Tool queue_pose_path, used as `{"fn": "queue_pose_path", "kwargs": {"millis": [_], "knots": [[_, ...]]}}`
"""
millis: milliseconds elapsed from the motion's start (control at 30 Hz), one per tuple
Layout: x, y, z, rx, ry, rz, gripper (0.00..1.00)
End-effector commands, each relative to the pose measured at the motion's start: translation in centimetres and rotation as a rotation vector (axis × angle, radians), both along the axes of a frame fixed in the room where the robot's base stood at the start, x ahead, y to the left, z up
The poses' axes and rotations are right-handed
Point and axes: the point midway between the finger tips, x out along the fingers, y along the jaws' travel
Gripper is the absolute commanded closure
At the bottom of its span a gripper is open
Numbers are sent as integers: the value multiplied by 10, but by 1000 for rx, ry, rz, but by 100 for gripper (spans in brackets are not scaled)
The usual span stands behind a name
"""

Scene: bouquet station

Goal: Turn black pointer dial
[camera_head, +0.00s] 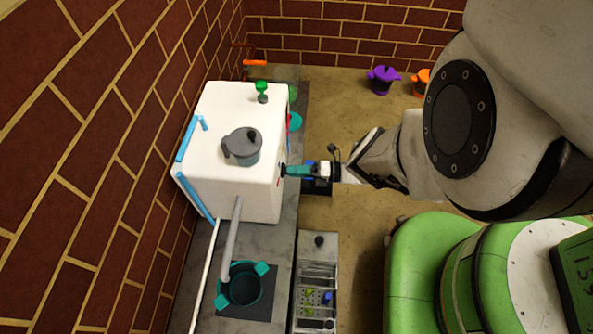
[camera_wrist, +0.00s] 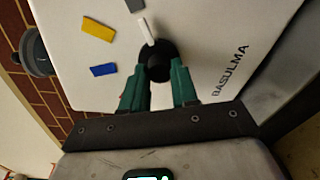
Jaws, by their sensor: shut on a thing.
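The black pointer dial (camera_wrist: 158,62) sits on the front face of a white box (camera_wrist: 210,20), and a white pointer mark extends from it toward the top of the wrist view. My gripper (camera_wrist: 160,80) has its two teal fingers on either side of the dial and is shut on it. In the head view my gripper (camera_head: 287,170) reaches the right-hand face of the white box (camera_head: 240,205). The dial is mostly hidden there by the fingers. Yellow, blue and grey marks lie around the dial, and the pointer is close to the grey mark (camera_wrist: 135,5).
A grey pot (camera_head: 243,147) and a green-topped item (camera_head: 262,92) stand on the box. A teal pot (camera_head: 243,288) stands on the counter below a grey pipe (camera_head: 231,240). An open drawer (camera_head: 317,280) juts out near the bottom. Purple (camera_head: 383,80) and orange (camera_head: 421,82) pots sit farther back.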

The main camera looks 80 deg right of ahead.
Motion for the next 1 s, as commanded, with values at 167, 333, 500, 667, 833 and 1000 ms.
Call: {"fn": "queue_pose_path", "kwargs": {"millis": [167, 333, 500, 667, 833, 1000], "knots": [[-1, 1, -1, 2, 3, -1, 63], [-1, 0, -1, 0, 2, -1, 46], [0, 0, 0, 0, 1, 0, 46], [-5, -1, 0, -1, 1, -2, 46], [-29, -4, 0, -2, 2, -6, 46], [-63, -8, 2, -3, 3, -6, 46]]}}
